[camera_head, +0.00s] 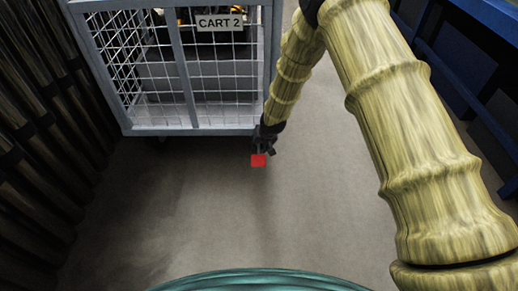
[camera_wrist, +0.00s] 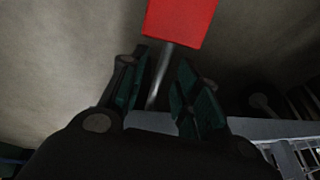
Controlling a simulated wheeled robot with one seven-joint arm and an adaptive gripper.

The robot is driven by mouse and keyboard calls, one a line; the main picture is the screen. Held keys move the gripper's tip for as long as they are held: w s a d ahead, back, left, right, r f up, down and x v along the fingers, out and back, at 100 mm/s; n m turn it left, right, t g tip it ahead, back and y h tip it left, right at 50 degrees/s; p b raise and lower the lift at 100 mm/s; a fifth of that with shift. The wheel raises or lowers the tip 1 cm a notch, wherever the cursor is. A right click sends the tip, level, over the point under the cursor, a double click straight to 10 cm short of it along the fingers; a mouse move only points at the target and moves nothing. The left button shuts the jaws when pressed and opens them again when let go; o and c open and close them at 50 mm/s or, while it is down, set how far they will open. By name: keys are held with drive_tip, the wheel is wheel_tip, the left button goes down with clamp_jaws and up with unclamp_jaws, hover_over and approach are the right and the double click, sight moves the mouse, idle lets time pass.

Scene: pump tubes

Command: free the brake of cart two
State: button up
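Cart two is a grey wire-mesh cart (camera_head: 182,70) with a "CART 2" sign (camera_head: 219,22), at the upper left of the head view. A red brake pedal (camera_head: 258,160) shows at its lower right corner. In the wrist view the red pedal (camera_wrist: 180,22) sits on a thin metal rod (camera_wrist: 160,78) that runs back toward the cart's frame. My gripper (camera_head: 266,140) is low beside that corner. In the wrist view my gripper (camera_wrist: 163,62) is open, with the rod showing between its green-padded fingers. I cannot tell whether either finger touches it.
Dark vertical tubes (camera_head: 35,130) line the left side, and a blue rack (camera_head: 470,75) stands along the right. The grey floor (camera_head: 200,215) in front of the cart is clear. In the wrist view the cart's grey frame (camera_wrist: 265,128) lies close at the lower right.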

drive_tip(key=shift+w+a+f, duration=0.1)
drive_tip(key=shift+w+f, duration=0.05)
drive_tip(key=shift+f, duration=0.25)
clamp_jaws()
